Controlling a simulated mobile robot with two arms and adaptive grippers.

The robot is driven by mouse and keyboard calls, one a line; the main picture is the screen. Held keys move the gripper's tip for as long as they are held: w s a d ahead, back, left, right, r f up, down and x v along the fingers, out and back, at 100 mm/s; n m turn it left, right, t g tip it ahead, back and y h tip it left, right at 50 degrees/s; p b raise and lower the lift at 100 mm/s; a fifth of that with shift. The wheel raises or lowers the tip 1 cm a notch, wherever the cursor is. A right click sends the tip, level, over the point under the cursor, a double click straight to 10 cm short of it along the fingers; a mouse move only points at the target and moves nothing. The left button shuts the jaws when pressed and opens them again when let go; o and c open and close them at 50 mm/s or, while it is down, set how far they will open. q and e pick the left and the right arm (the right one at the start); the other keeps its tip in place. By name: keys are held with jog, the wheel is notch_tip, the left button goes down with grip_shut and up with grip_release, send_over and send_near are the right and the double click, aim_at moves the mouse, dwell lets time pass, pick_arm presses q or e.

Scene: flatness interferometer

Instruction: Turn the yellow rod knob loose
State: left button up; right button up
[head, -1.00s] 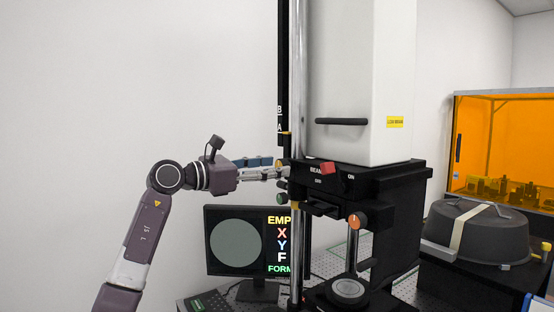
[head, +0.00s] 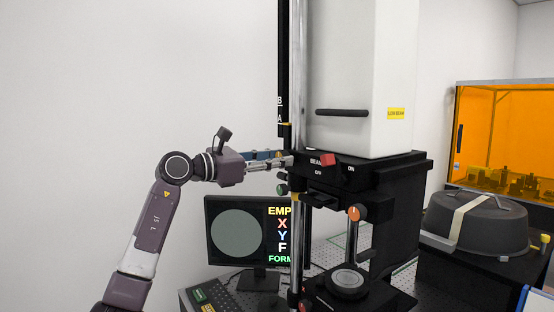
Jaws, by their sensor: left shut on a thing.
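The yellow rod knob (head: 279,154) is a small yellow spot beside the chrome column of the interferometer, mostly hidden by my fingers. My left gripper (head: 288,161) reaches in from the left, roughly level, with its fingertips at the column. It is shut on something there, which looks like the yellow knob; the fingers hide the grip. The chrome column (head: 298,60) stands upright beside the white housing (head: 350,70). My right gripper is not in view.
A green knob (head: 282,189) sits just below my fingers. A red beam lever (head: 328,160) and an orange knob (head: 354,213) are to the right. A monitor (head: 207,262) stands below my gripper. A dark lidded pot (head: 490,232) is at right.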

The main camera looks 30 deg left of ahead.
pick_arm(q)
jog(key=shift+m, duration=0.3)
jog(key=m+b, duration=0.3)
jog(key=m, duration=1.3)
jog(key=shift+f+m, duration=0.1)
jog(key=shift+m, duration=0.2)
dwell(0.4)
jog(key=o, duration=1.2)
jog(key=shift+c, duration=0.2)
jog(key=shift+s, duration=0.1)
